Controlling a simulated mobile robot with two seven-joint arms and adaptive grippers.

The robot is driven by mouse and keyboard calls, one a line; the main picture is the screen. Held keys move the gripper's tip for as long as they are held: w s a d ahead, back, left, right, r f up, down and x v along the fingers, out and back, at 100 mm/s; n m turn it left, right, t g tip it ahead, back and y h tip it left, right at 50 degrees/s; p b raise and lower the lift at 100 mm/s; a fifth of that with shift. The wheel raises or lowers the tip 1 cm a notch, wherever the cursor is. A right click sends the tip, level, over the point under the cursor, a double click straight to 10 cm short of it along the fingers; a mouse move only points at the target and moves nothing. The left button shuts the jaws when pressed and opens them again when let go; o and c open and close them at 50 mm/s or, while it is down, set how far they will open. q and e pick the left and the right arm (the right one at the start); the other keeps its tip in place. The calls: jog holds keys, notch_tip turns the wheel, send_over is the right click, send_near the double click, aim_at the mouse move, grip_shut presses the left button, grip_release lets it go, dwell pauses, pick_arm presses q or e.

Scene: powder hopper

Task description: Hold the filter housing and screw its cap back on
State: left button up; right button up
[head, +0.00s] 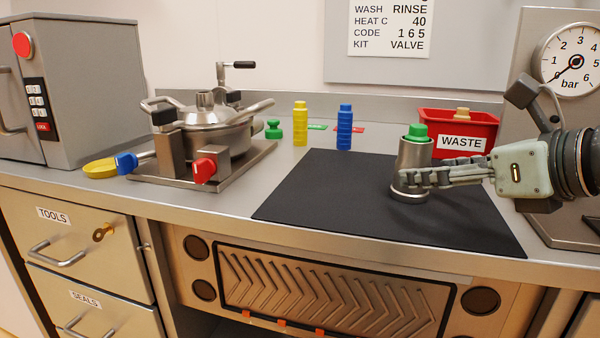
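The filter housing (414,156) is a grey metal cylinder standing upright on the black mat, with a wider round foot. A green cap (417,132) sits on its top; I cannot tell how tightly it is seated. My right gripper (414,179) comes in from the right, low on the housing. One finger crosses the front of the housing and the other goes behind it, partly hidden, so it looks shut on the housing. My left gripper is not in view.
A red waste bin (483,131) stands behind the housing. Yellow (300,124) and blue (345,127) stacked pieces and a small green knobbed piece (273,130) stand left of it. A metal pot (212,135) is on a stand further left. The black mat (330,190) is mostly clear.

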jog(key=shift+p+x, duration=0.4)
jog(key=shift+x, duration=2.2)
jog(key=shift+d+f, duration=0.15)
jog(key=shift+d, duration=0.05)
jog(key=shift+c, duration=0.3)
jog(key=c, duration=1.5)
